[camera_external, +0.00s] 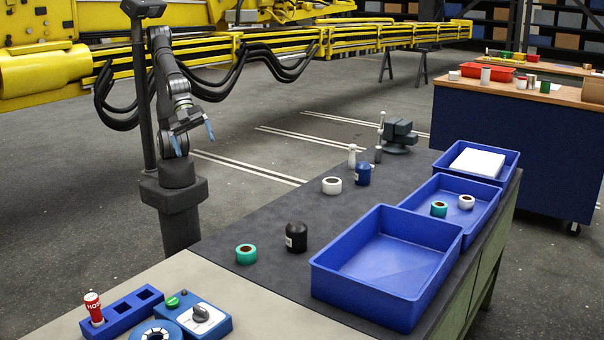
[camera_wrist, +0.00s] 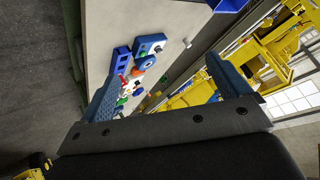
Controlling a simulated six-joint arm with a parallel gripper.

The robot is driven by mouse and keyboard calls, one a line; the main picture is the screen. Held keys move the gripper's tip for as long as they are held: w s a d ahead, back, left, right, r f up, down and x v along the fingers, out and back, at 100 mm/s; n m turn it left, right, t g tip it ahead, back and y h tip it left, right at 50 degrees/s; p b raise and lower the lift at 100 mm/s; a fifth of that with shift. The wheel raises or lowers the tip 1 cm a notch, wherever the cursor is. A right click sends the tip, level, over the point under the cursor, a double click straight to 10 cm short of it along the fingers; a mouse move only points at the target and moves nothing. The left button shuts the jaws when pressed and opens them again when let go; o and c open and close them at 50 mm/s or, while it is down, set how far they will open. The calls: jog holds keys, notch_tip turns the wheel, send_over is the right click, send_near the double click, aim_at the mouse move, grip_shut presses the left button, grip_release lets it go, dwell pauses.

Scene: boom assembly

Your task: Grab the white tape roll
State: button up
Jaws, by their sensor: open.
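A white tape roll (camera_external: 332,185) lies flat on the dark workbench mat (camera_external: 285,208), left of a blue bottle (camera_external: 363,173). A second, smaller white roll (camera_external: 466,202) lies in the middle blue bin (camera_external: 487,218), beside a green roll (camera_external: 439,209). My gripper (camera_external: 195,134) is raised to the left of the bench, well away from both white rolls. In the wrist view my gripper (camera_wrist: 170,95) has its two blue fingers wide apart with nothing between them. Neither white roll can be made out in the wrist view.
An empty blue bin (camera_external: 385,270) stands at the bench's right side. A white bottle (camera_external: 352,156) and a vise (camera_external: 398,136) stand behind the white roll.

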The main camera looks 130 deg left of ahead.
jog(key=w+a+n+y, duration=0.2)
jog(key=w+a+n, duration=0.15)
jog(key=w, duration=0.75)
jog(key=w+a+f+n+g+y, duration=0.1)
jog(key=w+a+n+g+y, duration=0.1)
jog(key=w+a+n, duration=0.7)
jog(key=n+g, duration=0.7)
jog(key=n, duration=0.7)
send_over(332, 180)
jog(key=f, duration=2)
jog(key=shift+w+f, duration=0.2)
jog(key=shift+f, duration=0.05)
jog(key=shift+d+f, duration=0.15)
jog(key=shift+f, duration=2.7)
jog(key=c, duration=1.1)
jog(key=shift+c, duration=0.2)
jog(key=shift+r, duration=0.1)
